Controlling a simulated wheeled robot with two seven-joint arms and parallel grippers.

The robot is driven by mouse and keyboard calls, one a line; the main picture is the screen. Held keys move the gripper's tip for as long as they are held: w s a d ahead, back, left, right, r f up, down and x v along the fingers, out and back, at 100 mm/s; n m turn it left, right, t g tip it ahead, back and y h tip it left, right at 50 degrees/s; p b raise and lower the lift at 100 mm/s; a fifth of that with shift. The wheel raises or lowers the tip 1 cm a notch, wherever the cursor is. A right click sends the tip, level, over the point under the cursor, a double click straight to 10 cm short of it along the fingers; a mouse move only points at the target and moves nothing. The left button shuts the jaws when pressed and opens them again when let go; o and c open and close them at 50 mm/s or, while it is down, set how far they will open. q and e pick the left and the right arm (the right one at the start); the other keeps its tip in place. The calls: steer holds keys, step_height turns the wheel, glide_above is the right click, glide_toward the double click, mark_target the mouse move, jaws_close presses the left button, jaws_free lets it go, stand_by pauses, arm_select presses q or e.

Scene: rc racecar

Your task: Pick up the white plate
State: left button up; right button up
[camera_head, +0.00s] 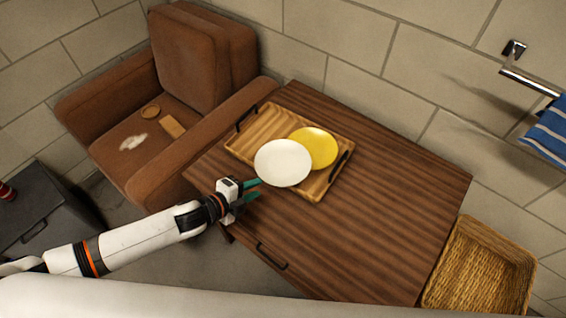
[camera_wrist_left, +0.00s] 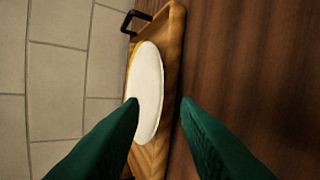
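The white plate (camera_head: 283,163) lies in the wooden tray (camera_head: 243,147) on the table, partly over a yellow plate (camera_head: 318,147). My left gripper (camera_head: 256,190) is at the near left edge of the tray, close to the white plate's near side, with its green fingers apart and nothing between them. In the left wrist view the white plate (camera_wrist_left: 146,92) shows ahead, and the left fingertip overlaps its edge in the picture. I cannot tell whether it touches. The gap between the fingertips (camera_wrist_left: 160,102) spans the plate's edge and the tray's side. My right gripper is not in view.
The brown wooden table (camera_head: 390,215) has free room right of the tray. A brown armchair (camera_head: 190,60) stands at its left, a wicker basket (camera_head: 480,268) at its right. A towel bar (camera_head: 530,82) with a blue striped towel (camera_head: 550,135) is on the wall.

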arm_select(q)
steer(key=x, duration=0.6)
steer(key=shift+w+d+f, duration=0.15)
steer(key=shift+d, duration=0.1)
steer(key=shift+c, duration=0.2)
jaws_close()
